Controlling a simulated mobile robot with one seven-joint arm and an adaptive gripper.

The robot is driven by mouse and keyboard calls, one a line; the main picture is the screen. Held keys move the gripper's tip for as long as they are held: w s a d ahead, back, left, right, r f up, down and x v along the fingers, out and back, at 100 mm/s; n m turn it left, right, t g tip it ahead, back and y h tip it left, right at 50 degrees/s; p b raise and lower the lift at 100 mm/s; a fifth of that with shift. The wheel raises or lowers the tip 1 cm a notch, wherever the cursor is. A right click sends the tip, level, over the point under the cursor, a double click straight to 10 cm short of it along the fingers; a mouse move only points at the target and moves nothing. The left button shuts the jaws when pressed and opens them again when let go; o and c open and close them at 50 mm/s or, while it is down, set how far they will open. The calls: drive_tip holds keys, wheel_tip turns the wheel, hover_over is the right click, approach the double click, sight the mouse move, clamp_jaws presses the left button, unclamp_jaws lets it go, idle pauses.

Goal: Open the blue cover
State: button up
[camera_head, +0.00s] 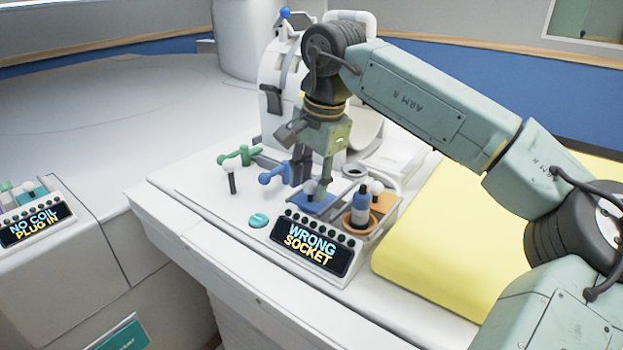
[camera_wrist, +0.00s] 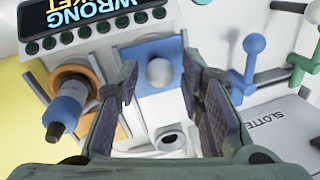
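My gripper (camera_head: 314,178) points down above the cover. In the wrist view my gripper (camera_wrist: 160,98) is open, with one finger on each side of the knob and a visible gap to both. How high the fingertips are above the cover is hard to tell.
Blue (camera_head: 275,177) and green (camera_head: 240,157) levers stand to the left. A teal button (camera_head: 258,220) and a yellow pad (camera_head: 450,240) are nearby.

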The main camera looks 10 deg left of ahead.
clamp_jaws()
idle(0.5)
drive_tip(key=w+p, duration=0.1)
drive_tip(key=w, duration=0.1)
drive_tip(key=w+d+p, duration=0.1)
drive_tip(key=w, duration=0.1)
drive_tip(key=w+d+p, duration=0.1)
drive_tip(key=shift+w+d+r+p, duration=0.2)
drive_tip(key=shift+w+p, duration=0.1)
drive_tip(key=shift+w, duration=0.1)
drive_tip(key=shift+w+f, duration=0.2)
drive_tip(key=shift+w, duration=0.05)
drive_tip(key=shift+o, duration=1.2)
unclamp_jaws()
drive_tip(key=shift+d+r, duration=0.1)
